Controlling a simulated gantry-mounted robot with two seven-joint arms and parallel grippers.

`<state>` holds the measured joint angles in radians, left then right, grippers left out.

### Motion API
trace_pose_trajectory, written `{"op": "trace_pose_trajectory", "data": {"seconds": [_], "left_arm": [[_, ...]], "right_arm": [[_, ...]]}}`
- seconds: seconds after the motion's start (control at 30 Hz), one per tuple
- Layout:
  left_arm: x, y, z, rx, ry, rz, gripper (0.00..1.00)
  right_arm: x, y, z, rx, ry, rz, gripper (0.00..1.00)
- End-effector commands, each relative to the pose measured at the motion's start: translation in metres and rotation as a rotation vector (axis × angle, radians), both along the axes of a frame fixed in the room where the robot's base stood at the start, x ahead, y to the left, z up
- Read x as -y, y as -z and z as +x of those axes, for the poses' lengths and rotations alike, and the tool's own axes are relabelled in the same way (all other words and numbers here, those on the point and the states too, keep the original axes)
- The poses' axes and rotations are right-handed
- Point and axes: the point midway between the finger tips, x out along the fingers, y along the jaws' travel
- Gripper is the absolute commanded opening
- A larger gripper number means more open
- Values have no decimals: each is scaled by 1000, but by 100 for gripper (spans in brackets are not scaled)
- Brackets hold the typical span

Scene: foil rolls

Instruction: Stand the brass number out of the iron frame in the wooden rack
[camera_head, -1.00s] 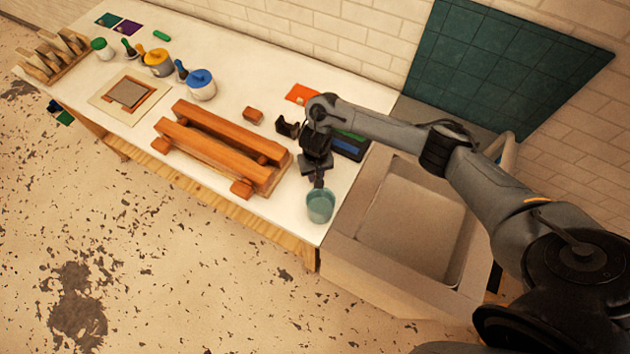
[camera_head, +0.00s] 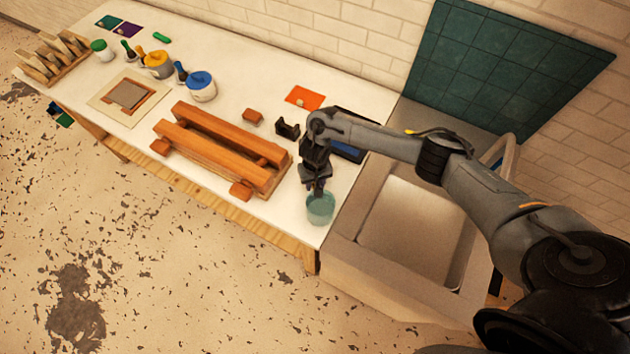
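The wooden rack (camera_head: 38,74) with upright slots stands at the far left end of the white table, with thin pieces in it. I cannot make out a brass number. I cannot be sure which thing is the iron frame; a small dark bracket-like piece (camera_head: 287,130) sits left of my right arm. My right gripper (camera_head: 317,190) points down at the teal cup (camera_head: 320,211) near the table's right front corner. Its fingertips are at the cup's mouth, and whether they hold anything is too small to tell. My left gripper is not in view.
A long wooden press (camera_head: 215,148) lies mid-table. A framed grey plate (camera_head: 128,95), a yellow pot (camera_head: 158,66), a blue-lidded pot (camera_head: 201,88) and a green-lidded pot (camera_head: 101,50) stand further left. An orange card (camera_head: 305,97) lies behind; a sink (camera_head: 412,230) is at right.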

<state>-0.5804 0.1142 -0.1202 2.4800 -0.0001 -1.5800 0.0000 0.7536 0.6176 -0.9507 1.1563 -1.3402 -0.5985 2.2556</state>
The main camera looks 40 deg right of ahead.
Motion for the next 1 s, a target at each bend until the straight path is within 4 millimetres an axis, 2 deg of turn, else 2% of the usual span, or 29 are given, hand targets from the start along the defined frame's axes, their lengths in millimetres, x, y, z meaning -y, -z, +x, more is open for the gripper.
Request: {"op": "trace_pose_trajectory", "data": {"seconds": [0.33,0.47,0.67,0.9,1.0], "left_arm": [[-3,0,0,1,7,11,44],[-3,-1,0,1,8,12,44],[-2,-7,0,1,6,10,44],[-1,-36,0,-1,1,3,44],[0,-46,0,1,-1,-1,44]], "right_arm": [[0,-1,0,0,0,0,46],[1,-8,0,0,1,0,46],[0,-36,1,2,-1,0,46],[1,-86,2,3,-1,-1,46],[1,-101,1,1,0,-2,46]]}}
